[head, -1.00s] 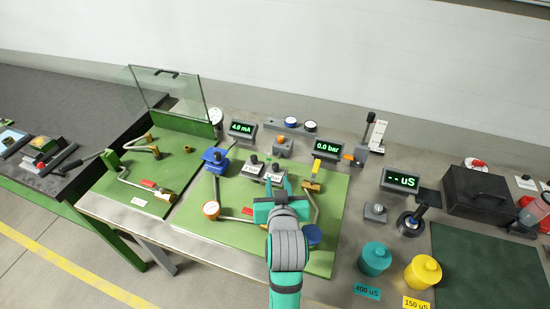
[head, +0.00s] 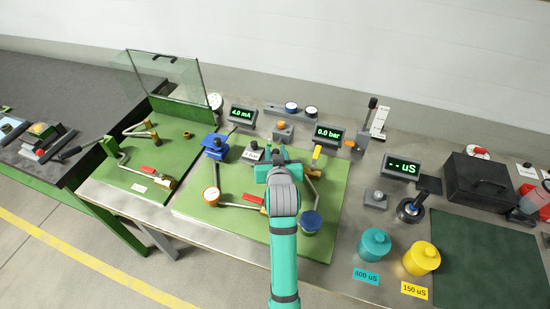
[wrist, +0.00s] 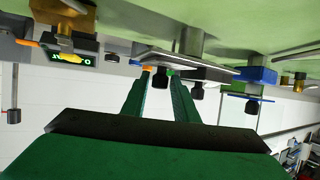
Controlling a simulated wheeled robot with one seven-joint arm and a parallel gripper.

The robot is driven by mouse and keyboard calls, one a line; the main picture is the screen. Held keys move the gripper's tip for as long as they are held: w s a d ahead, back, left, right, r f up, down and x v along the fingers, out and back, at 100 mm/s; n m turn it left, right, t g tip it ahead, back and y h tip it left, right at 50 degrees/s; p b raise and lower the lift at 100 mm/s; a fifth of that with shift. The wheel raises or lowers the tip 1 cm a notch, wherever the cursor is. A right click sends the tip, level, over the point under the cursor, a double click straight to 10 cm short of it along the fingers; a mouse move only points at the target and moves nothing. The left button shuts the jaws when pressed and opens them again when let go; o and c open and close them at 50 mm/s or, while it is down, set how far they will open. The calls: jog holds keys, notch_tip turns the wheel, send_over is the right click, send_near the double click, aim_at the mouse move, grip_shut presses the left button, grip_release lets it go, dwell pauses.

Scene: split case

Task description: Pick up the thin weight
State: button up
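The weights stand on a small grey labelled holder on the green board. In the head view one black-knobbed weight (head: 254,147) shows just left of my gripper, and the rest of the holder is hidden behind the gripper. In the wrist view, which is upside down, several dark knobs show. One knob (wrist: 160,79) lies in line with the gap between my fingers, and another (wrist: 196,91) is just to the right. I cannot tell which one belongs to the thin weight. My gripper (wrist: 159,92) is open, with its fingers apart, and appears to hold nothing.
A blue valve part (head: 215,147) stands left of the holder. A yellow-handled fitting (head: 317,158) and the bar display (head: 329,134) are to the right. Teal (head: 375,245) and yellow (head: 421,258) pots stand front right.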

jog(key=shift+w+f, duration=0.1)
jog(key=shift+w, duration=0.1)
grip_shut()
